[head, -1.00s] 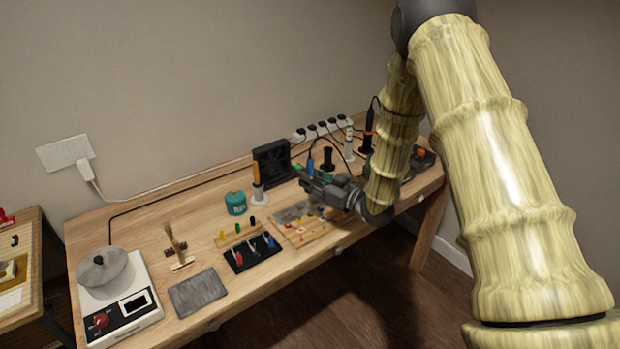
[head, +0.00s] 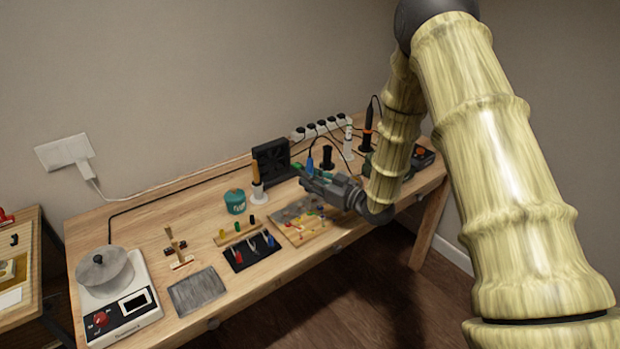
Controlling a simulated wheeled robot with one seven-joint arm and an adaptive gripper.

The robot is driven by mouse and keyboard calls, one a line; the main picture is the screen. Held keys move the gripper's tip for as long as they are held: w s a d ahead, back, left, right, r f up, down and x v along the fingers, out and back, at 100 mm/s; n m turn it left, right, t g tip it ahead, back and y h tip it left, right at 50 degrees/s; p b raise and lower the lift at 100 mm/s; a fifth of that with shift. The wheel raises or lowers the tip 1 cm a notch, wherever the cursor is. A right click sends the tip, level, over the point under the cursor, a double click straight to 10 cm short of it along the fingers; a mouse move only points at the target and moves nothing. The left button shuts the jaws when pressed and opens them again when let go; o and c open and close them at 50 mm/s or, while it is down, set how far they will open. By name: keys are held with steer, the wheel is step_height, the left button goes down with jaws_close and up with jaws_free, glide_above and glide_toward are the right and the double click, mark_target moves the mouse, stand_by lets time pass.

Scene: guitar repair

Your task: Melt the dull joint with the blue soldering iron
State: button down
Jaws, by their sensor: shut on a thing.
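My gripper (head: 308,180) is low over the right half of the workbench, near a wooden board (head: 297,240) that carries a grey plate and several small coloured parts. The blue soldering iron (head: 310,163) shows as a blue handle with a cable at my gripper's fingers, which are shut on it. Its tip is too small to make out. The dull joint cannot be told apart at this size; my gripper and arm cover part of the board's right side.
A black fan box (head: 272,162) stands behind, with a wood-handled tool in a white stand (head: 258,188) before it. Other irons stand at the back right by a power strip (head: 318,129). A teal tin (head: 235,202), black tool mat (head: 250,252) and hot plate (head: 122,305) are left.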

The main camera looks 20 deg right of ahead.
mark_target(311, 159)
steer(key=shift+f+b, duration=0.6)
steer(key=shift+f, duration=0.1)
stand_by(4.0)
steer(key=shift+r, duration=0.1)
stand_by(1.5)
steer(key=shift+r+p, duration=1.95)
steer(key=shift+r, duration=1.5)
steer(key=shift+d, duration=0.15)
